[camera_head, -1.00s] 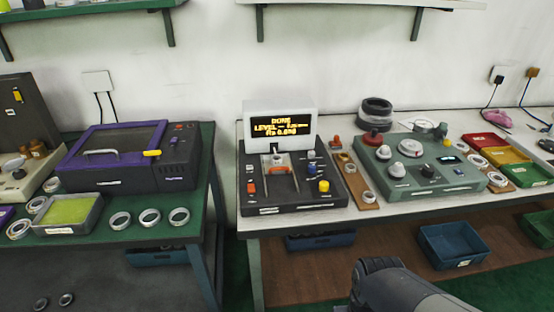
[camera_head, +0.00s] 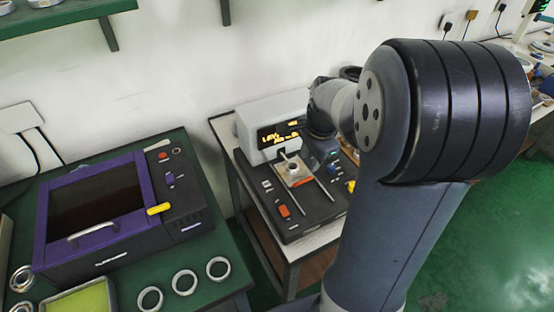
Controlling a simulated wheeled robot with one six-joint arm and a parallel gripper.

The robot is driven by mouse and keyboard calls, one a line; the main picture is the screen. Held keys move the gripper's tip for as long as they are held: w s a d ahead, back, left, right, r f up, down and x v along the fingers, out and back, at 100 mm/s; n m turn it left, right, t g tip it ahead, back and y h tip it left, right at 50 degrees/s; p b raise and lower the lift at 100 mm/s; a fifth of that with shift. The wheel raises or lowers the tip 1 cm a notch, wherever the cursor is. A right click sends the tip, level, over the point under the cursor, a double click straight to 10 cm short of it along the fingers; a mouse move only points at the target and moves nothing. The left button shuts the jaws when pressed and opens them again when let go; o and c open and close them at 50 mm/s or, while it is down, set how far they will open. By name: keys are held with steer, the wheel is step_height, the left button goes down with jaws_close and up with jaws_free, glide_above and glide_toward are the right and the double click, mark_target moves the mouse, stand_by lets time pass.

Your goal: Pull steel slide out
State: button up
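The steel slide (camera_head: 297,179) is a small light plate on two thin rails on top of the black measuring device (camera_head: 262,190). A ring (camera_head: 292,168) appears to sit on it, below the grey display box (camera_head: 256,146). My gripper (camera_head: 318,157) is over the device, just right of the slide, and is small and partly hidden by my arm. Its fingers are too unclear to tell whether they are open or touch the slide.
An orange switch (camera_head: 284,211) is at the device's front left, and a yellow knob (camera_head: 351,186) at its right. A purple-framed machine (camera_head: 42,222) stands on the green table at left, with several loose rings in front. A gap separates the two tables.

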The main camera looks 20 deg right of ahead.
mark_target(302, 181)
steer(key=f, duration=0.3)
steer(key=w+f, duration=0.1)
steer(key=f, duration=0.3)
steer(key=w+f, duration=0.1)
steer(key=f, duration=0.2)
steer(key=shift+w+a+f, duration=0.1)
steer(key=shift+a+f, duration=0.1)
jaws_close()
stand_by(0.4)
